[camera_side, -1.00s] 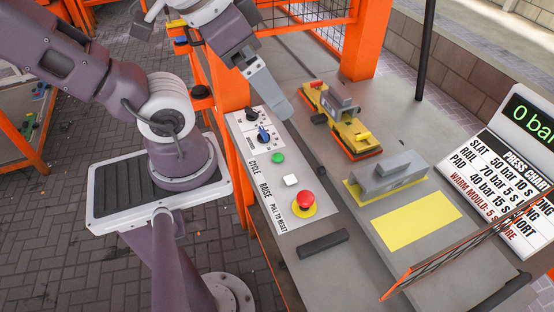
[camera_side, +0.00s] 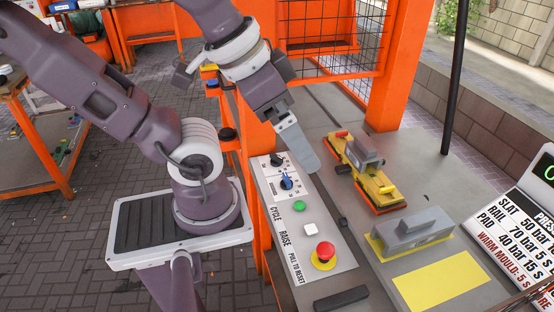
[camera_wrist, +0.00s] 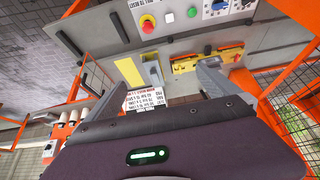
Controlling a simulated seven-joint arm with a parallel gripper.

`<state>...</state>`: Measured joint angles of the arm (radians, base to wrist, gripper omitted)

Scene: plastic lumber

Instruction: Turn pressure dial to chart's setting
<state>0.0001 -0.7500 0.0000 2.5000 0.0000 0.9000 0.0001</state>
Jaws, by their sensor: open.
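In the side view, a grey control panel (camera_side: 300,215) carries a black knob (camera_side: 277,160) and a blue-pointer dial (camera_side: 286,183), each over a small white scale whose marks are too small to read. The blue dial also shows at the top edge of the wrist view (camera_wrist: 219,5). The press chart (camera_side: 510,235) at the right lists SLAT, RAIL 70 bar and PAD 40 bar, partly cut off. The display (camera_side: 546,172) above it is cut off, showing a green 0. My gripper (camera_side: 309,160) is open and empty, above and beside the knobs, touching neither as far as I can tell.
The panel also has a green button (camera_side: 299,207), a white button (camera_side: 310,230) and a red mushroom button (camera_side: 325,252). A yellow mould (camera_side: 370,178) and grey block (camera_side: 412,232) sit on the bench. An orange post (camera_side: 403,65) and mesh guard stand behind.

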